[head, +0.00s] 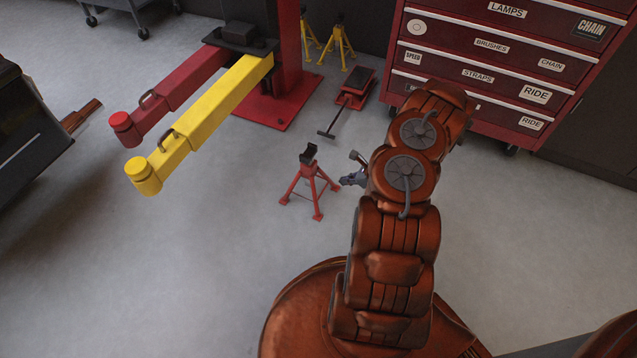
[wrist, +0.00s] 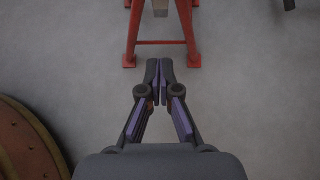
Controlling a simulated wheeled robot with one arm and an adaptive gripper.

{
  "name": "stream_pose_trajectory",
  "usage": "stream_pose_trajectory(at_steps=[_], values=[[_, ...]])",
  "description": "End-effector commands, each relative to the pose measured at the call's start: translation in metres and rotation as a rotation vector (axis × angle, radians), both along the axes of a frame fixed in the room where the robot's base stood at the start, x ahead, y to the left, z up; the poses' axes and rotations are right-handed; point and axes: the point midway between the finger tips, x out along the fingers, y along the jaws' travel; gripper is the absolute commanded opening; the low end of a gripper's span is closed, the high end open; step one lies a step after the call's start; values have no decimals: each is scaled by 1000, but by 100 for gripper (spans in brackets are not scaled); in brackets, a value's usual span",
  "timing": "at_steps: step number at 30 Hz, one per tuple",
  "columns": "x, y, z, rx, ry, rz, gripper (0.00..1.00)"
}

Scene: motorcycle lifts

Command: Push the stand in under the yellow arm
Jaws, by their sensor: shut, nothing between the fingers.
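A red jack stand (head: 310,184) with a black saddle stands upright on the grey floor in the middle of the head view. The lower part of its red legs also shows at the top of the wrist view (wrist: 131,38); its upper part is cut off there. The yellow lift arm (head: 205,118) reaches out to the left, with a round yellow pad at its end. The stand is to the right of that arm, not under it. My gripper (head: 345,181) is low, just right of the stand. In the wrist view my gripper (wrist: 159,64) is shut and empty, with a small gap to the legs.
A red lift arm (head: 180,85) runs beside the yellow one from the red post (head: 290,60). A red floor jack (head: 352,88), yellow stands (head: 340,42) and a red tool cabinet (head: 490,70) are behind. The floor left of the stand is clear.

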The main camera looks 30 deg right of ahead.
Motion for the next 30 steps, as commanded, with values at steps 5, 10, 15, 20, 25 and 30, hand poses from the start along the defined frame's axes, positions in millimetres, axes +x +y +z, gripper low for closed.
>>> stream_pose_trajectory(at_steps=[5, 10, 15, 20, 25, 30], values=[[14, 11, -20, 2, 2, 6, 0], [33, 21, -41, 0, 0, 7, 0], [51, 30, -62, -2, -1, 6, 0], [70, 41, -69, -1, -3, 7, 0], [86, 49, -67, -3, -3, 6, 0], [92, 54, -67, -1, -2, 4, 0]])
